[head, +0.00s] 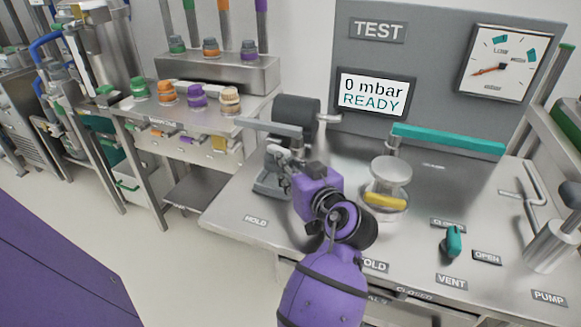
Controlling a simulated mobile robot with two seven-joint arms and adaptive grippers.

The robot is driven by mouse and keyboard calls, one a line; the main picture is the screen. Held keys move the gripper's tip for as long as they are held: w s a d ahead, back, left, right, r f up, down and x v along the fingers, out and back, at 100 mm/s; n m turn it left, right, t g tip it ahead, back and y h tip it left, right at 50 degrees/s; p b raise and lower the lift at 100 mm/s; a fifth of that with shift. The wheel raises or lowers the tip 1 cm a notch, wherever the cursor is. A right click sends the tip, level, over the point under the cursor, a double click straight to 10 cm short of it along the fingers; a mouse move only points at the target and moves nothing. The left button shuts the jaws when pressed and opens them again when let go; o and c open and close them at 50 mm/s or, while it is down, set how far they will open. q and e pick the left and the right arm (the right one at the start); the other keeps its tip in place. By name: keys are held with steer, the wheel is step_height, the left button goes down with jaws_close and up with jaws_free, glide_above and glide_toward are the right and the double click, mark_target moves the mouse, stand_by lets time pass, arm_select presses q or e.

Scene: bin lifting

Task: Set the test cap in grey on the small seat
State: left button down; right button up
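My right arm comes up from the bottom of the head view. Its gripper (274,167) is at the left part of the steel bench, by the HOLD label (256,221). Its fingers are small and partly hidden by the purple wrist, so I cannot tell whether they hold anything. A dark grey rounded thing (297,112) stands just behind the gripper; I cannot tell whether it is the grey test cap. A round steel seat or fixture (390,172) with a yellow piece (385,201) stands right of the wrist. I cannot clearly identify the small seat. My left gripper is out of view.
A grey lever (262,127) reaches left behind the gripper; a teal lever (449,140) reaches right. The display (374,94) reads 0 mbar READY. A teal valve handle (454,241) sits near VENT. Coloured caps (197,96) stand on the left shelf.

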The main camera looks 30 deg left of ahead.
arm_select(q)
steer(key=shift+f, duration=0.15)
arm_select(e)
steer(key=shift+w+f, duration=0.1)
steer(key=shift+w, duration=0.1)
arm_select(q)
steer(key=shift+f+b, duration=0.35)
steer(key=shift+b, duration=0.05)
arm_select(e)
steer(key=shift+w+a+f, duration=0.1)
steer(key=shift+w+f, duration=0.05)
steer(key=shift+f, duration=0.1)
arm_select(q)
steer(key=shift+f, duration=0.2)
arm_select(e)
steer(key=shift+f, duration=0.15)
arm_select(q)
steer(key=shift+f, duration=0.1)
arm_select(e)
steer(key=shift+s+f, duration=0.1)
steer(key=shift+s, duration=0.6)
